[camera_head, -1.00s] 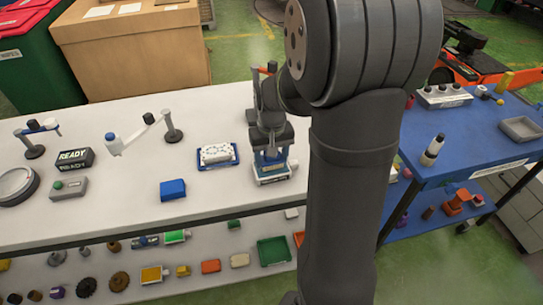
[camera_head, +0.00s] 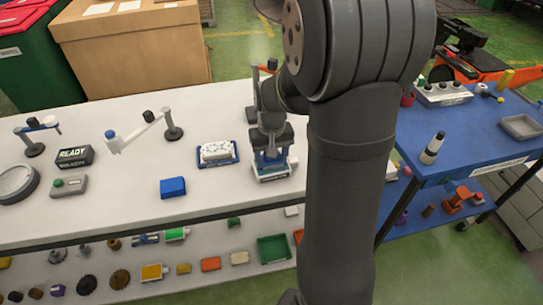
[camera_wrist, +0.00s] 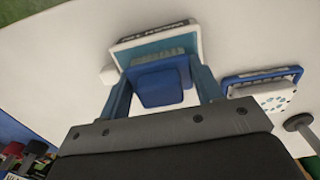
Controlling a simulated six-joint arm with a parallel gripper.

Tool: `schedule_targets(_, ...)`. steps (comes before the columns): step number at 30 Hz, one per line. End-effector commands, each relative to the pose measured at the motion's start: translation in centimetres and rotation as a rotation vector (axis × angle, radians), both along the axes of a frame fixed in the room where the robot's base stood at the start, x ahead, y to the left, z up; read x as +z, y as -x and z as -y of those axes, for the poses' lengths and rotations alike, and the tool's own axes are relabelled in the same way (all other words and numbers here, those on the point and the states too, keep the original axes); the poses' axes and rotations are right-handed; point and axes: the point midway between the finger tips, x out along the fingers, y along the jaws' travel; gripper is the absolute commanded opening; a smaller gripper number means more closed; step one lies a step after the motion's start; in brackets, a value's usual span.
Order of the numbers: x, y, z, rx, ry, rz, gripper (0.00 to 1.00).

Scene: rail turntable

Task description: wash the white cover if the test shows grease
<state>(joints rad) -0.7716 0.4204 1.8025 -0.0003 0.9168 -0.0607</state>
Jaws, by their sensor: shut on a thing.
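My gripper (camera_head: 271,158) is low over a small white box (camera_head: 275,176) on the white bench. In the wrist view, my gripper (camera_wrist: 160,88) has its two blue fingers on either side of a blue block (camera_wrist: 158,86) and is shut on it. The white box (camera_wrist: 122,46) with a teal face and a dark label lies just beyond the block; I cannot tell whether they touch. A white cover with dots (camera_head: 216,152) lies on a blue tray (camera_head: 203,165) left of my gripper. The cover also shows at the right in the wrist view (camera_wrist: 272,97).
Another blue block (camera_head: 173,188) lies on the bench. A READY sign (camera_head: 75,157), a green-button box (camera_head: 69,186), a round grey dish (camera_head: 17,185) and two jointed stands (camera_head: 172,130) are farther left. A blue table (camera_head: 470,130) with a bottle (camera_head: 432,149) stands right. The bench's front strip is clear.

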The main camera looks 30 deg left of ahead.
Motion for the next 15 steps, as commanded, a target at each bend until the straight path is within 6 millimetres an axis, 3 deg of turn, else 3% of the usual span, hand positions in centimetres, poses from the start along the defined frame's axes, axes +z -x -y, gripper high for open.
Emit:
schedule_targets(10, 0.1, 0.0, 0.0, 0.0, 0.0, 0.0, 0.41)
schedule_targets(15, 1.2, -0.1, -0.1, 0.0, -0.002, 0.002, 0.41)
